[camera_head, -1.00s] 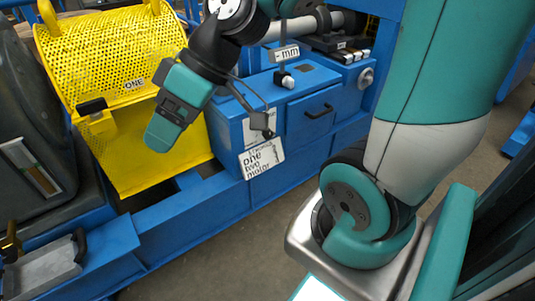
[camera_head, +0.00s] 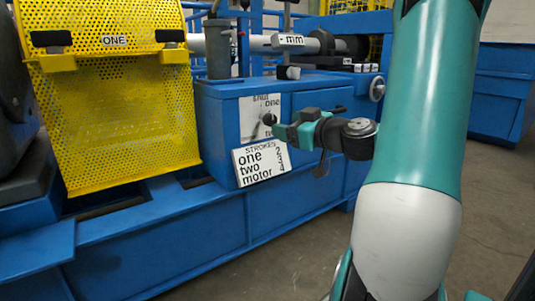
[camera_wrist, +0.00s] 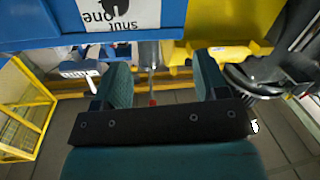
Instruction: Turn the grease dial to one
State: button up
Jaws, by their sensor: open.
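The grease dial is a small black knob (camera_head: 269,119) on a white plate (camera_head: 248,122) lettered "SHUT", "one" and a partly hidden third word. The plate is on the front of a blue cabinet. My gripper (camera_head: 280,130) is in front of the plate, just right of and slightly below the knob; whether it touches cannot be told. In the wrist view the plate (camera_wrist: 95,18) and the black knob (camera_wrist: 118,5) show at the top edge, beyond my gripper (camera_wrist: 162,68). Its two teal fingers are apart with nothing held between them.
A white "STROKES" card (camera_head: 262,163) lies just below the plate. A yellow perforated guard (camera_head: 120,130) marked "ONE" stands to the left. The blue cabinet (camera_head: 220,110) carries a black handle and a round knob (camera_head: 377,89) at the right. Open floor (camera_head: 300,250) lies in front.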

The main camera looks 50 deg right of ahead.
jog(key=s+d+f+m+h+b, duration=0.1)
jog(key=s+d+f+h+b, duration=0.1)
jog(key=d+f, duration=0.15)
jog(key=p, duration=0.5)
send_near(268, 120)
jog(key=d, duration=0.1)
jog(key=shift+h, duration=0.5)
jog(key=x, duration=0.8)
jog(key=f+p+x, duration=0.1)
jog(key=x, duration=0.3)
jog(key=shift+w+d, duration=0.15)
jog(key=shift+w, duration=0.1)
jog(key=c, duration=0.9)
